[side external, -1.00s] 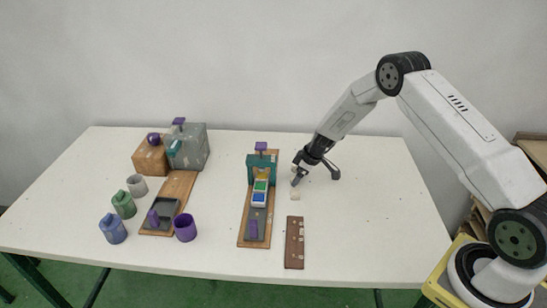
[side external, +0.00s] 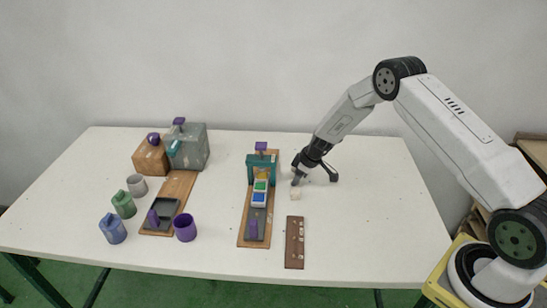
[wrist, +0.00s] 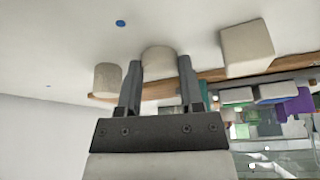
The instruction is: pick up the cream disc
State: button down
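Cream pieces stand on the white table near my gripper. In the wrist view, a rounded cream piece (wrist: 158,60), which looks like the cream disc, lies just beyond and between the two fingertips. My gripper (wrist: 159,72) is open, with a finger toward each side of this piece; I cannot tell whether either finger touches it. In the side view, my gripper (side external: 298,182) points down beside a small cream piece (side external: 295,195), low over the table. Which cream piece this is cannot be told at this size.
In the wrist view, a short cream cylinder (wrist: 107,79) stands left of the fingers and a cream block (wrist: 246,48) right. In the side view, a brown strip (side external: 294,243) lies in front, and a wooden board (side external: 246,238) with a teal arch (side external: 261,167) stands left.

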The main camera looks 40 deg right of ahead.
aim_at(292, 178)
jog(key=shift+r, duration=0.15)
jog(key=shift+r, duration=1.4)
jog(key=s+a+r, duration=0.2)
jog(key=s+r, duration=0.8)
jog(key=s, duration=0.4)
jog(key=shift+a, duration=0.1)
jog(key=shift+w+a+f, duration=0.1)
jog(key=shift+w, duration=0.05)
